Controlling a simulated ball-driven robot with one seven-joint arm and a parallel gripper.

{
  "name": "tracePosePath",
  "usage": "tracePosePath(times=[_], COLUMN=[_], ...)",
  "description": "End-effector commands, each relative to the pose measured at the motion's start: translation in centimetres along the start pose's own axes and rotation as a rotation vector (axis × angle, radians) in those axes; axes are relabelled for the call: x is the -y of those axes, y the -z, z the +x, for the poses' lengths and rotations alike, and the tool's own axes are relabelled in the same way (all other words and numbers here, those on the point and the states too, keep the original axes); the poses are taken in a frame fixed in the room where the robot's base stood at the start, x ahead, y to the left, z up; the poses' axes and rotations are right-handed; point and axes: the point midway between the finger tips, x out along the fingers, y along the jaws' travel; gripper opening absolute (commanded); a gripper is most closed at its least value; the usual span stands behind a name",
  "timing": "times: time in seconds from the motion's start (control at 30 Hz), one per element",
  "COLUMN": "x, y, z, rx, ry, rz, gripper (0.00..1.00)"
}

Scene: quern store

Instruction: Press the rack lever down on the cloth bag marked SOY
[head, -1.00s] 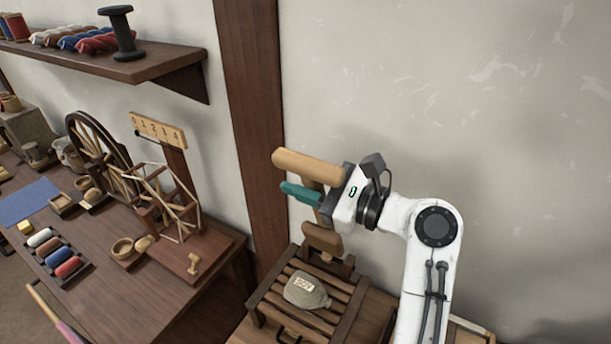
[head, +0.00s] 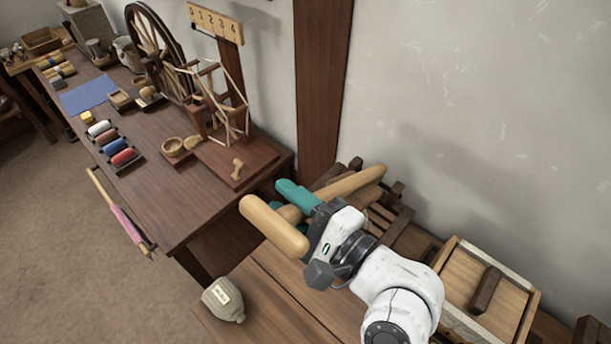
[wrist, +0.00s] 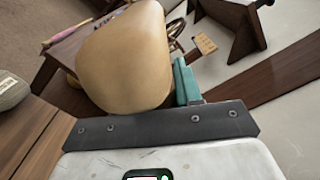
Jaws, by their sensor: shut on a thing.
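The cloth bag (head: 224,300), grey-beige with a pale label, lies on the bench boards near their front left edge in the head view, apart from the rack. It also shows at the left edge of the wrist view (wrist: 10,91). The rack (head: 392,228), of dark wood, is mostly hidden behind my arm. The lever (head: 274,226) has a thick pale wooden grip. A pale bar (head: 352,184) runs behind it toward the wall; I cannot tell how they join. My gripper (head: 296,207), with teal fingers, is shut on the lever at its grip.
The workbench (head: 160,205) at the left carries a spinning wheel (head: 155,45), a yarn winder (head: 235,110) and colored spools (head: 110,140). A wooden box with a dark handle (head: 485,290) stands at right. A pink-wrapped stick (head: 122,215) leans at the workbench's front.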

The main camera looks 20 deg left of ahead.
Motion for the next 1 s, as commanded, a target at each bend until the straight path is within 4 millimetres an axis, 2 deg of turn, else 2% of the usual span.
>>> tracePosePath(times=[0.03, 0.2, 0.7, 0.73, 0.93, 1.0], x=[-1.0, -2.3, -2.7, -2.7, -2.7, -2.7], y=[0.1, 0.0, -0.1, -0.1, -0.1, -0.1], z=[-0.1, 0.0, 0.0, 0.0, 0.0, 0.0], rx=[-0.001, -0.001, -0.001, -0.001, -0.001, -0.001], ry=[-0.002, -0.001, 0.000, 0.000, 0.000, 0.000], rz=[-0.016, -0.065, -0.087, -0.087, -0.086, -0.086], gripper=[0.00, 0.00, 0.00, 0.35, 0.55, 0.55])
